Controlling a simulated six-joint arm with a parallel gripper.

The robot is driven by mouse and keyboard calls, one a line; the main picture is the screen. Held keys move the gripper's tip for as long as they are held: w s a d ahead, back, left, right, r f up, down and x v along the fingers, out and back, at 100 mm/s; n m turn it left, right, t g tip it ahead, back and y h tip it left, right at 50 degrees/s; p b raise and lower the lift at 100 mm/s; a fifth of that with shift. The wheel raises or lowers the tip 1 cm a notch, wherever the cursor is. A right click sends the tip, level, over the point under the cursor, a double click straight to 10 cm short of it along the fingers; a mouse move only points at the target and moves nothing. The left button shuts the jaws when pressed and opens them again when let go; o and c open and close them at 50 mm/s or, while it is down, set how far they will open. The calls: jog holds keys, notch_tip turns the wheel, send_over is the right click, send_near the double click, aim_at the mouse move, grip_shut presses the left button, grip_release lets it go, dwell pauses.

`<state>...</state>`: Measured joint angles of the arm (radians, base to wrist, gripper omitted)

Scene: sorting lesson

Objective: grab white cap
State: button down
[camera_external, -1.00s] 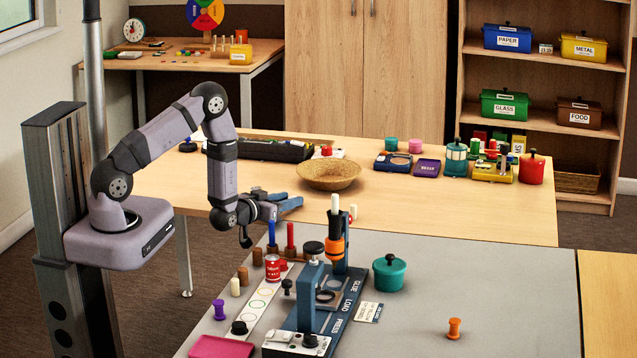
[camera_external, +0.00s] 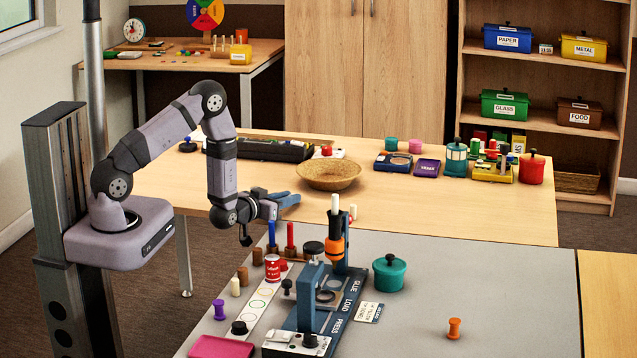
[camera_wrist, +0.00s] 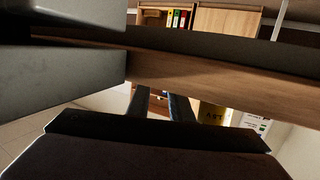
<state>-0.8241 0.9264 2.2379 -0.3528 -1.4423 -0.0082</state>
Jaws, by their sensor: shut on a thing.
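My gripper (camera_external: 294,200) with blue fingers is held above the near edge of the wooden table, in front of the woven bowl. Its fingers also show in the wrist view (camera_wrist: 160,105). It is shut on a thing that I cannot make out. A white cap-like piece (camera_external: 335,203) stands upright on top of the orange and black part of the press, right of my fingertips and apart from them in the picture. A smaller white piece (camera_external: 353,211) is just right of it.
The woven bowl (camera_external: 328,175) is close behind my gripper. The mat's right part is mostly clear.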

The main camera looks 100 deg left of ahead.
notch_tip(320, 180, up, 10)
jog(key=shift+f+p, duration=0.25)
jog(key=shift+p, duration=0.1)
dwell(0.4)
